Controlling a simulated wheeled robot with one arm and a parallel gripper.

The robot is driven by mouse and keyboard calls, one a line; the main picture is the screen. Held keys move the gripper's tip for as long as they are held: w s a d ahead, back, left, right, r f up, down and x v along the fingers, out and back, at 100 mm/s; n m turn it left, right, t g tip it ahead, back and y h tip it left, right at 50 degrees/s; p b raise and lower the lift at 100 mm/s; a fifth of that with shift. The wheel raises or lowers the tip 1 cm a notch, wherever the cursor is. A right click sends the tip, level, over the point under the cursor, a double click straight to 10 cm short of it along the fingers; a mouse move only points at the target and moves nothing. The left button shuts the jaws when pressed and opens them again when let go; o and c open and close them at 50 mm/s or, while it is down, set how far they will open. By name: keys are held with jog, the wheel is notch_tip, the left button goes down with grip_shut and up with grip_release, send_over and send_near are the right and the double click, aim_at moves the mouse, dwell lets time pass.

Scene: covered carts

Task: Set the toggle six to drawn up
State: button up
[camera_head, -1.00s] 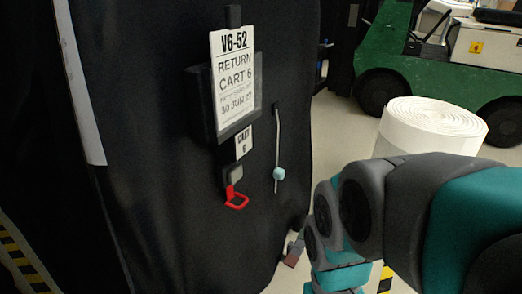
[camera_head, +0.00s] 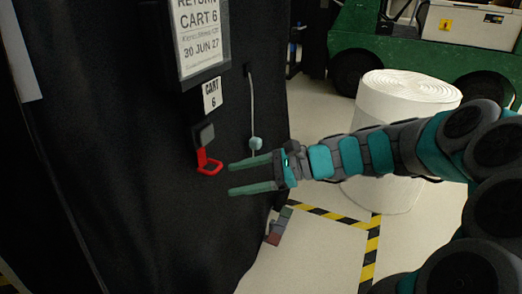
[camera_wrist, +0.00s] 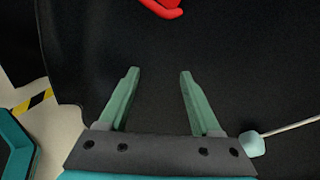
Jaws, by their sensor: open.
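Below the tag, a red loop (camera_head: 209,165) hangs from a grey block (camera_head: 206,134). My gripper (camera_head: 232,179) is open and empty, its fingers pointing left, just below the bead and close to the red loop. In the wrist view, my gripper (camera_wrist: 160,72) has the red loop (camera_wrist: 165,8) ahead of its fingertips. The bead (camera_wrist: 252,144) lies beside its right base, outside the fingers.
The black cover (camera_head: 120,150) fills the left. A sign (camera_head: 200,38) in a dark holder hangs above the tag. A white roll (camera_head: 405,100) stands behind my arm. Yellow-black tape (camera_head: 330,217) marks the floor. A green vehicle (camera_head: 465,60) stands at the back right.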

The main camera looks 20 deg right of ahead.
aim_at(261, 141)
jog(key=w+d+m+t+b, duration=0.2)
jog(key=w+d+m+t, duration=0.6)
jog(key=d, duration=0.6)
jog(key=shift+m+g, duration=0.3)
jog(key=shift+m, duration=0.2)
jog(key=shift+w+d+b+x, duration=0.15)
jog(key=shift+b+x, duration=0.05)
jog(key=shift+x, duration=1.75)
jog(key=shift+w+d+b+x, duration=0.15)
jog(key=shift+b+x, duration=0.05)
jog(key=shift+x, duration=1.8)
jog(key=shift+f, duration=0.15)
grip_shut()
